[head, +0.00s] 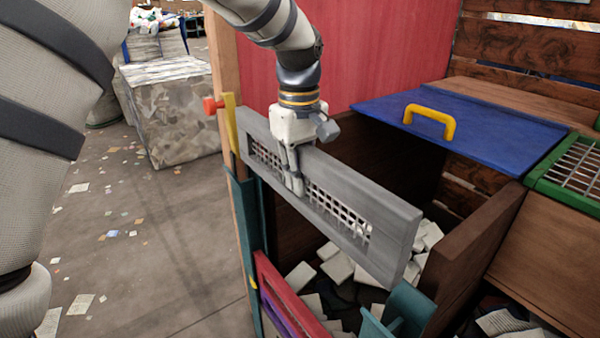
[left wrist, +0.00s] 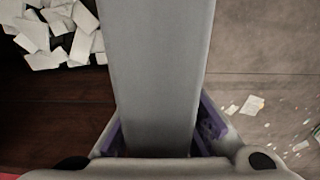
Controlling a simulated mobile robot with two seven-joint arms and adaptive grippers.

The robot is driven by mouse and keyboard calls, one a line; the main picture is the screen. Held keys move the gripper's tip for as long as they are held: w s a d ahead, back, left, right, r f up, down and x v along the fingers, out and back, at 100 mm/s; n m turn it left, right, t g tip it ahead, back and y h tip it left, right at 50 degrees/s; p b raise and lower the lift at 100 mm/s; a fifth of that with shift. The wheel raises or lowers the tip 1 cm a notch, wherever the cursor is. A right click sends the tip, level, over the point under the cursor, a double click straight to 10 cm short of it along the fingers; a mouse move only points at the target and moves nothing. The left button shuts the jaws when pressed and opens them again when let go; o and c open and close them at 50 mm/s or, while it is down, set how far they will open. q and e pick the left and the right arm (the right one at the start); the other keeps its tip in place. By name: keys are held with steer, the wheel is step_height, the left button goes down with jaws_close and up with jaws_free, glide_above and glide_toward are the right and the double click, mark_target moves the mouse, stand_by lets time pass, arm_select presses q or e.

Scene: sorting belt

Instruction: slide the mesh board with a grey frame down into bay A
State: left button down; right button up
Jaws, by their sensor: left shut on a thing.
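The mesh board (head: 390,240) has a long grey frame around a white mesh strip. My left gripper (head: 294,178) is shut on the middle of its upper edge, fingers on both faces. The board is held over the front of an open wooden bay. Its left end is close to a teal post (head: 246,215) with a yellow top; I cannot tell whether it is in the slot. Its right end is above a teal guide (head: 403,308). In the left wrist view the grey board (left wrist: 158,70) runs between the purple finger pads. No bay letter is readable. My right gripper is out of view.
A red panel (head: 272,283) with a purple one behind or below it stands low at the bay front. White scraps (head: 338,268) lie inside. A blue lid (head: 470,115) with a yellow handle is behind right, and a green-framed grid (head: 572,165) at far right. Open floor lies left.

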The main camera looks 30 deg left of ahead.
arm_select(q)
steer(key=shift+s+a+r, duration=0.15)
steer(key=shift+s+r, duration=0.25)
steer(key=shift+s, duration=0.15)
steer(key=shift+a+f, duration=0.1)
steer(key=shift+f, duration=0.05)
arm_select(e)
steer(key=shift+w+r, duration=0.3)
arm_select(q)
steer(key=shift+s, duration=0.1)
steer(key=shift+w+d, duration=0.3)
steer(key=shift+w, duration=0.4)
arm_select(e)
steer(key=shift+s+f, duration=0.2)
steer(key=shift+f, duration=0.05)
